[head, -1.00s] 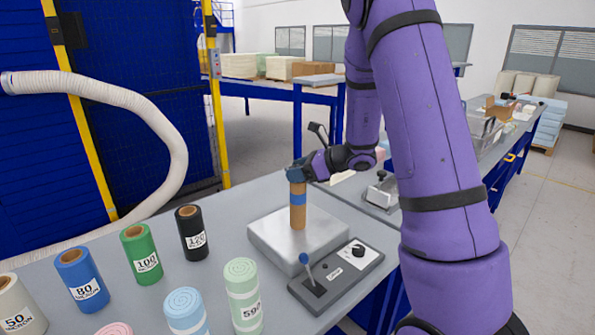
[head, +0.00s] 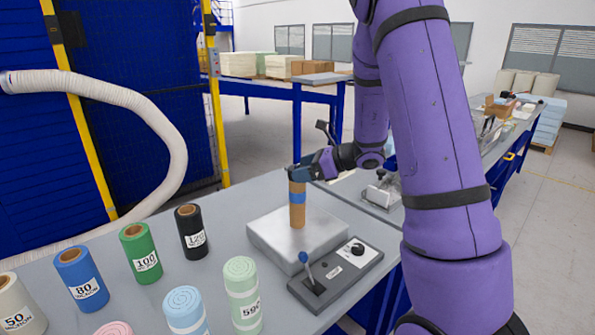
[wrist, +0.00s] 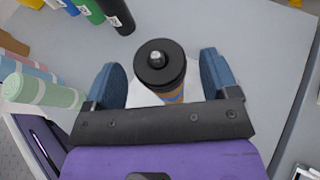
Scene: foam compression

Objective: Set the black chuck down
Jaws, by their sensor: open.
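The black chuck (wrist: 160,65) is a round dark disc with a silver centre in the wrist view. It appears to sit on top of an upright brown tube with a blue band (wrist: 172,95). In the head view the tube (head: 298,212) stands on a pale metal plate (head: 325,243), and my gripper largely hides the chuck. My gripper (wrist: 161,68) is open, with one blue finger on each side of the chuck and gaps visible. It also shows in the head view (head: 303,172) at the tube's top.
A grey control box (head: 335,278) with a blue-knobbed lever stands in front of the plate. Rolls, including a black one (head: 191,232), a green one (head: 141,255) and a pale green foam one (head: 242,295), stand to the left. Bare grey tabletop lies behind the plate.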

